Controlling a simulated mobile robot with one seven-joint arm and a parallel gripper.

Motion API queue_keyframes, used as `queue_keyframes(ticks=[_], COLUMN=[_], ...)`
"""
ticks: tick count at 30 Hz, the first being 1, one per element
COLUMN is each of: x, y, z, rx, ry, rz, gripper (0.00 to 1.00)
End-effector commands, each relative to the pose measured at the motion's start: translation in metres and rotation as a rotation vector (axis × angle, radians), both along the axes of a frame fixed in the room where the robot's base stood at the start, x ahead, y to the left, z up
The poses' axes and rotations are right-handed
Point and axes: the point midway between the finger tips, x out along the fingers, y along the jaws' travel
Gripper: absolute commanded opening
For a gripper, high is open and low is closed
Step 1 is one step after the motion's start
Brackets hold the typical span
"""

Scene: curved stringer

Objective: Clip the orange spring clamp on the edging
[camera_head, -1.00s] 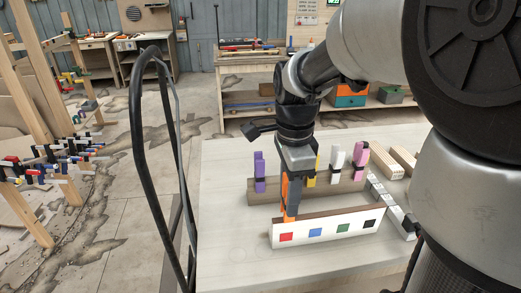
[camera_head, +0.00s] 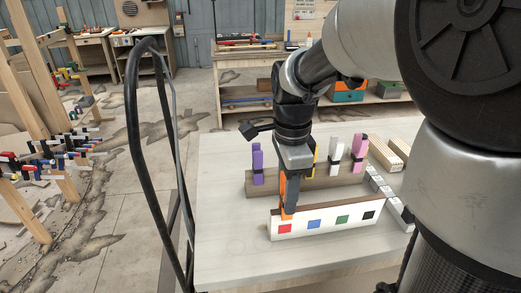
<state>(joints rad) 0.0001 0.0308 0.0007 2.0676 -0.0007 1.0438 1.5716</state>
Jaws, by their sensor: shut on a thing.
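My gripper (camera_head: 289,208) points down over the left part of the edging and is shut on the orange spring clamp (camera_head: 283,190). The edging (camera_head: 297,226) is a long white-faced strip with a brown top and red, blue, green and black squares. The clamp's lower end is at the edging's top edge, above the red square (camera_head: 285,229). I cannot tell whether its jaws straddle the edging. My gripper hides part of the clamp.
A brown rail (camera_head: 318,183) behind the edging carries a purple clamp (camera_head: 257,163), a yellow one mostly hidden, a white one (camera_head: 335,154) and a pink one (camera_head: 359,150). Wooden blocks (camera_head: 388,154) lie at right. The pale tabletop (camera_head: 228,215) is clear at left.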

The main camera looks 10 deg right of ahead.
Motion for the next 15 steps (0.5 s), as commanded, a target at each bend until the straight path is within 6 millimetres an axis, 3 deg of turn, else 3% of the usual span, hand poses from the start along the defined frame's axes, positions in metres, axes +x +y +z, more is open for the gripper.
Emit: queue_keyframes(ticks=[15], x=[0.0], y=[0.0], z=[-0.012], rx=[0.0], ry=[-0.001], rz=[0.0], gripper=[0.07])
